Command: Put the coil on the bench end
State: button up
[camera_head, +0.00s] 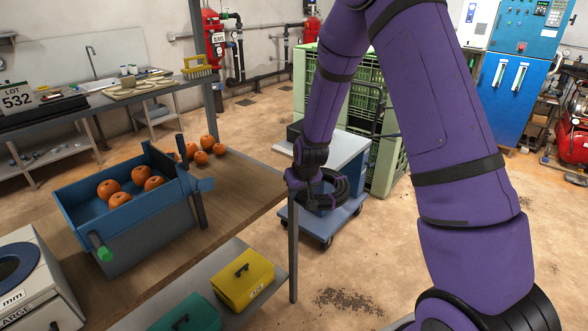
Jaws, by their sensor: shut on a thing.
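My gripper (312,192) hangs at the end of my purple arm, just right of the bench's near right end. It is shut on a dark coil (343,188), a black ring that is partly hidden by the gripper. The coil shows in front of a small wheeled cart; its exact height is hard to tell. The bench (242,197) has a brown wooden top, and its right end is bare. Its fingertips are mostly hidden against the dark coil.
A blue tray (72,207) with several orange pumpkins stands on the bench, with loose pumpkins behind it. A yellow box (243,280) and a green box (187,316) sit on a lower shelf. The cart (350,148) and green crates (387,163) stand behind my gripper.

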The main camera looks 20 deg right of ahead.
aim_at(239, 192)
jog(key=i+l+z, duration=0.1)
jog(key=z, duration=0.3)
jog(key=i+l+z, duration=0.1)
jog(key=z, duration=0.25)
jog(key=i+z, duration=0.1)
jog(key=z, duration=0.3)
jog(key=i+l+z, duration=0.1)
jog(key=z, duration=0.3)
jog(key=i+l+z, duration=0.1)
jog(key=i+z, duration=0.35)
jog(key=i, duration=0.65)
jog(key=i+u, duration=0.25)
jog(key=u, duration=0.15)
jog(key=i+l+u, duration=0.1)
jog(key=u, duration=0.7)
jog(key=i+u, duration=0.1)
jog(key=u, duration=0.35)
jog(key=l+u, duration=0.1)
jog(key=u, duration=0.35)
jog(key=i+u, duration=0.1)
jog(key=u, duration=0.4)
jog(key=l+u, duration=0.15)
jog(key=u, duration=0.3)
jog(key=l+u, duration=0.1)
jog(key=u, duration=0.35)
jog(key=i+l+u, duration=0.1)
jog(key=u, duration=0.35)
jog(key=k+j+u, duration=0.1)
jog(key=i+l, duration=0.1)
jog(key=i, duration=0.3)
